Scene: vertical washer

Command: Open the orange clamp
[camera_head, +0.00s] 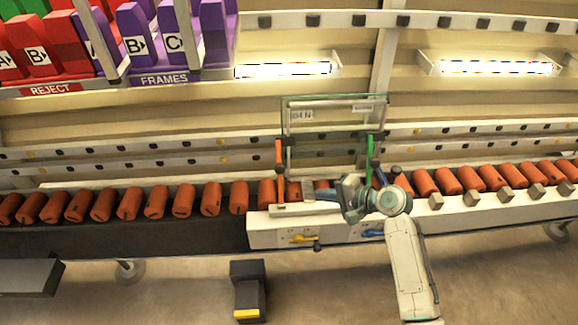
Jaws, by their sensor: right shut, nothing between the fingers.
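The orange clamp (278,158) is a thin upright bar at the left edge of a clear glass pane (325,130). It looks upright against the pane's side. A green clamp (370,157) stands at the pane's right edge. My right gripper (318,194) reaches in from the lower right and points left, below the pane. It is shut and empty, to the right of and lower than the orange clamp, apart from it. My right wrist hides part of the fixture under the pane. My left gripper is not in view.
A row of orange rollers (130,203) runs along the conveyor on both sides. A white fixture base (265,232) with a yellow handle (303,239) sits below the pane. Red and purple bins (165,45) stand at upper left.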

